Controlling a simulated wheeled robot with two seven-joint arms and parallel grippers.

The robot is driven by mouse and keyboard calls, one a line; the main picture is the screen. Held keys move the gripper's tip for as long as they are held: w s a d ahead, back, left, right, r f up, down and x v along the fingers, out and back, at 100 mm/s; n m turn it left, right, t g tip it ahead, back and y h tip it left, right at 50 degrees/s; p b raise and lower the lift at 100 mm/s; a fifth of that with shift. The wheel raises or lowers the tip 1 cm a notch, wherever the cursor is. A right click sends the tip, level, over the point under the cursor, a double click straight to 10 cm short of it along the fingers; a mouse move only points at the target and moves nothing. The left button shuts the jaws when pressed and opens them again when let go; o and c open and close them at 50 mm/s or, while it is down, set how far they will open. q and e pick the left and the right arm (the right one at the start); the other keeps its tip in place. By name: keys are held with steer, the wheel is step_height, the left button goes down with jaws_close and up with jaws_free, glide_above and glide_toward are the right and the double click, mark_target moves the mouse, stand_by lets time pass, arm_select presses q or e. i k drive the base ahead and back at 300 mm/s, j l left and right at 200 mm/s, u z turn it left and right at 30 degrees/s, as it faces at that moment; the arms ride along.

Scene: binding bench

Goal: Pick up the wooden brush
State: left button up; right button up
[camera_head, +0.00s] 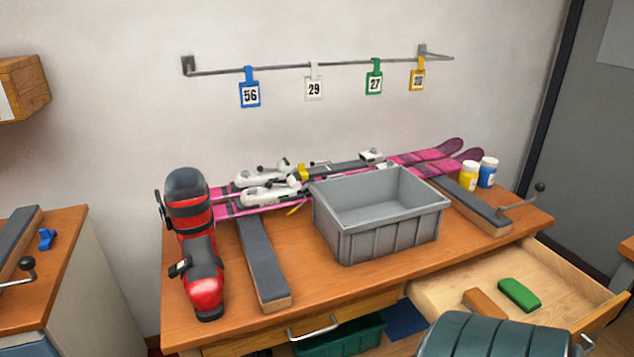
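A small orange-brown block (485,303), which looks like the wooden brush, lies flat in the open drawer (450,289) at the right of the bench. No bristles can be made out at this size. A green block (519,294) of similar size lies just to its right, close beside it. Neither of my grippers shows in the head view. A dark rounded part, probably my own arm, covers the drawer's front left area and comes close below the brown block.
A grey bin (384,240) stands empty mid-bench. A red ski boot (203,285) stands at left, pink skis (420,161) lie behind. Yellow (468,178) and blue (487,176) jars stand near the right pad. The drawer's right part is bare.

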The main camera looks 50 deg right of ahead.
mark_target(481, 302)
steer(key=l+z, duration=0.1)
steer(key=z, duration=2.7)
